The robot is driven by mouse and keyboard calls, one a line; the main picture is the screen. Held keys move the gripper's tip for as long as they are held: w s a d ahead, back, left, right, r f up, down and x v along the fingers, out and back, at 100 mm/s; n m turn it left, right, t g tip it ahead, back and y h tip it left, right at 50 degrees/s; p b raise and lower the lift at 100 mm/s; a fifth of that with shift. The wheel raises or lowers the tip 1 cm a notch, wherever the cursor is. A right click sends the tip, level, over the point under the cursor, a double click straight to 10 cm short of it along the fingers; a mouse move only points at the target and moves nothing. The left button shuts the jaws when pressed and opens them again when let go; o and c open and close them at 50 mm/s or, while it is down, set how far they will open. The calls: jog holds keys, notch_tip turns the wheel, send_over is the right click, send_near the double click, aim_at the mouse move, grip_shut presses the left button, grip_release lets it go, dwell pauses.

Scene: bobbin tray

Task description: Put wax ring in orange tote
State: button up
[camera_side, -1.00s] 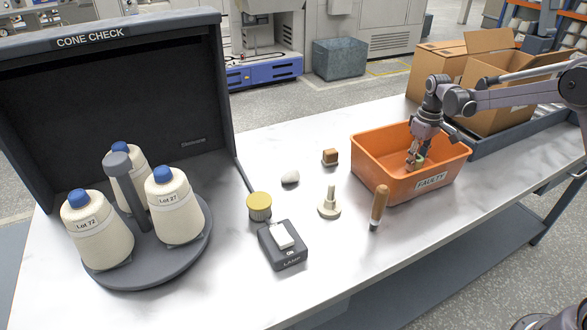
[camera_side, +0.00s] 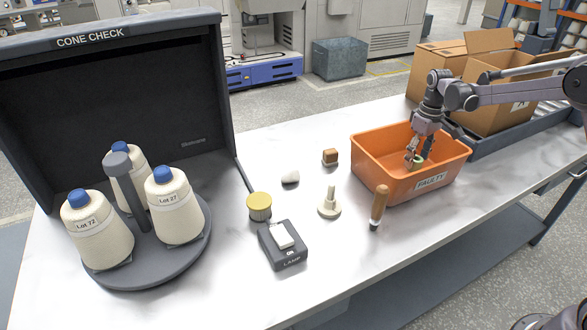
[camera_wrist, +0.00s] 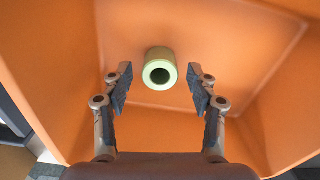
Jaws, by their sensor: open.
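The wax ring is a short pale-green tube with a round hole, inside the orange tote (camera_side: 395,186), which carries a FAULTY label. In the wrist view the ring (camera_wrist: 160,54) lies between and slightly beyond my fingertips, with a clear gap on each side. My gripper (camera_wrist: 159,78) is open and empty, pointing down into the tote. In the side view my gripper (camera_side: 413,152) is just above the ring (camera_side: 417,161). The tote's front wall hides part of its floor.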

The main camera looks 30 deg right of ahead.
notch_tip(320, 180, up, 10)
jog(key=s+a+r+t, duration=0.2)
jog(key=s+a+r, duration=0.3)
jog(key=a, duration=0.1)
jog(key=s+a+f+t, duration=0.2)
jog(key=s+a, duration=0.3)
jog(key=s, duration=0.3)
jog(key=s+a+f+m+t, duration=0.1)
jog(key=s+a+f+t, duration=0.1)
jog(key=s+a, duration=0.4)
jog(key=s+t, duration=0.1)
jog(key=s, duration=0.2)
jog(key=shift+s+a+f, duration=0.15)
jog(key=shift+f, duration=0.2)
